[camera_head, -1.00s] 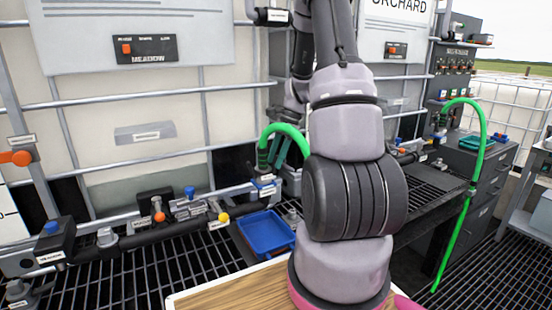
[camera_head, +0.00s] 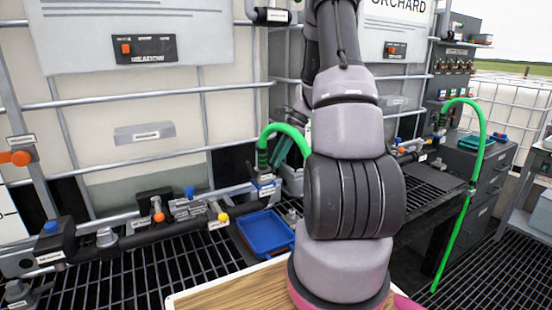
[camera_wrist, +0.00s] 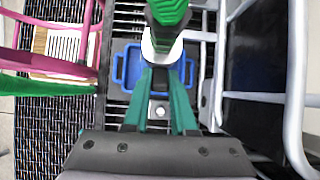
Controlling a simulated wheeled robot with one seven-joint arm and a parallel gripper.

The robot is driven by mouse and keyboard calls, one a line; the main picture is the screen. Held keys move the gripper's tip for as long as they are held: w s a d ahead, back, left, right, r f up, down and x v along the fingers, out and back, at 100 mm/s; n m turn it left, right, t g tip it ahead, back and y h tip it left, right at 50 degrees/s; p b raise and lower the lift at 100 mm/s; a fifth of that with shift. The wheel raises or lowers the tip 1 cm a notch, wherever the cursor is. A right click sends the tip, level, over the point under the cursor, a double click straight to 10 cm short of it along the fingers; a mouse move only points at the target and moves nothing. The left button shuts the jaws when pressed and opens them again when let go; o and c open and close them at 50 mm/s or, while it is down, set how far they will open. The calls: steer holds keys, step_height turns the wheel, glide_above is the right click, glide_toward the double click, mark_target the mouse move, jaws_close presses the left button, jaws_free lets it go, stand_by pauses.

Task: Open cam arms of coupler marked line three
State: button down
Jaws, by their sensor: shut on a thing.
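In the head view a green hose (camera_head: 285,130) arches down to a dark coupler (camera_head: 262,163) at the right end of the manifold. Small labels are by it, too small to read, so I cannot tell which line it is. In the wrist view the green hose end (camera_wrist: 168,12) and a white collar (camera_wrist: 158,45) are at the top centre. My gripper (camera_wrist: 163,64) has teal fingers that converge just below this collar. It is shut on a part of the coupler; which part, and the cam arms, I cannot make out. In the head view my arm mostly hides the gripper.
A blue tray (camera_head: 263,229) lies below the coupler, also seen in the wrist view (camera_wrist: 129,70). The manifold pipe (camera_head: 150,238) with coloured valves runs left. Metal cage bars (camera_wrist: 295,85) stand close at right in the wrist view. A second green hose (camera_head: 482,150) hangs at right.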

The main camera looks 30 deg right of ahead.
mark_target(275, 169)
steer(key=d+y, duration=0.1)
steer(key=y, duration=0.1)
steer(key=f+y, duration=0.1)
steer(key=y, duration=0.2)
steer(key=d+f+y, duration=0.1)
steer(key=y, duration=0.2)
steer(key=shift+d+f, duration=0.25)
steer(key=shift+d, duration=0.05)
steer(key=shift+d+f+y, duration=0.1)
steer(key=shift+f+y, duration=0.3)
steer(key=shift+y, duration=0.6)
steer(key=shift+w, duration=0.1)
steer(key=c, duration=0.7)
jaws_free()
steer(key=shift+d, duration=0.1)
steer(key=d, duration=0.7)
steer(key=d+r, duration=0.1)
steer(key=d, duration=0.2)
steer(key=shift+w+d, duration=0.15)
steer(key=shift+d, duration=0.1)
